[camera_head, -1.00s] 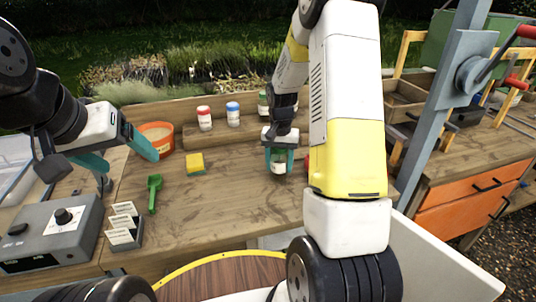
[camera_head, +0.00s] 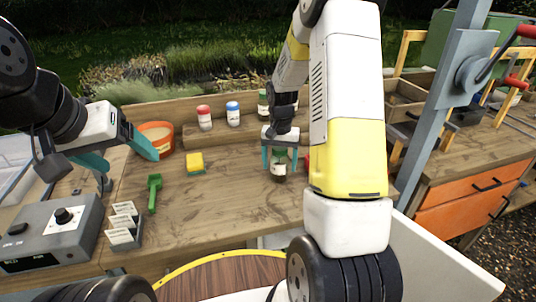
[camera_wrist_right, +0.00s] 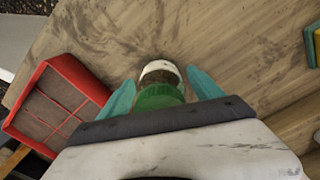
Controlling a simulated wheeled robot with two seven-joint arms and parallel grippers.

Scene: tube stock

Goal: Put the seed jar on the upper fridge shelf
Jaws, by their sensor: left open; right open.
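A small jar with a green lid and white label (camera_head: 279,169) stands upright on the wooden bench, between the fingers of my right gripper (camera_head: 280,160). In the right wrist view its green lid (camera_wrist_right: 160,97) shows between the two spread teal fingers, with a gap on each side. My right gripper is open around the jar. My left gripper (camera_head: 128,160) is open and empty above the left part of the bench. Another green-lidded jar (camera_head: 263,107) stands on the back ledge, partly hidden by my right arm. I cannot make out a fridge shelf.
A red-lidded jar (camera_head: 204,118) and a blue-lidded jar (camera_head: 233,114) stand on the back ledge. An orange pot (camera_head: 160,137), a yellow-green sponge (camera_head: 195,163), a green scoop (camera_head: 153,192) and a label rack (camera_head: 124,226) lie left. The bench's front middle is clear.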

